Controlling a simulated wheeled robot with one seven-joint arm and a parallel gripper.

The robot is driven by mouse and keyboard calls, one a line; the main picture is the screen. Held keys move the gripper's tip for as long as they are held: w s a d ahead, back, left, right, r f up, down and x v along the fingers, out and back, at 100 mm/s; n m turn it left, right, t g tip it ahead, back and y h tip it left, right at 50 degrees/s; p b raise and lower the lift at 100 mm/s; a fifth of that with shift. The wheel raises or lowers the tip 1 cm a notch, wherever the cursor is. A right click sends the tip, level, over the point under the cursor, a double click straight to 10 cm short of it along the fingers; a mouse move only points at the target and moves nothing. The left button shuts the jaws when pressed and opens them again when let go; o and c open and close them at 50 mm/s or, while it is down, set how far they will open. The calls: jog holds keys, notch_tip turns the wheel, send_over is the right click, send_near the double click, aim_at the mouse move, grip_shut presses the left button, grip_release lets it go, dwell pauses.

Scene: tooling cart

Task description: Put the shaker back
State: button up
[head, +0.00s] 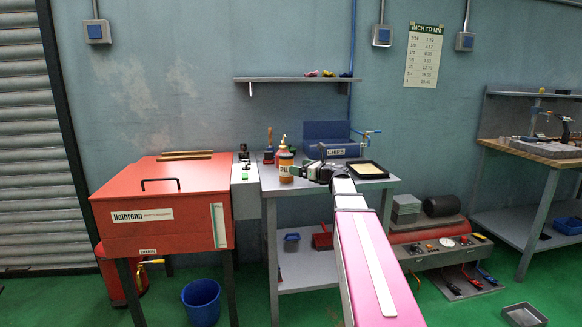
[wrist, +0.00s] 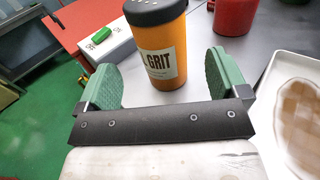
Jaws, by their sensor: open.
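The shaker (head: 286,168) is an orange cylinder with a black top and a pale label. It stands upright on the grey cart top, near its left end. In the wrist view the shaker (wrist: 160,50) shows a label reading "GRIT" and rises at the mouth of my gripper (wrist: 162,85). The two green finger pads are spread, one to each side of it, with gaps visible. In the head view my gripper (head: 308,171) is low over the cart top, just right of the shaker. Where the shaker belongs is not marked in view.
A blue CHIPS bin (head: 332,151) stands behind. A red cabinet (head: 160,230) and a grey switch box (head: 244,190) are left. The wall shelf (head: 290,79) has free room.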

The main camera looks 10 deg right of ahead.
jog(key=shift+v, duration=2.15)
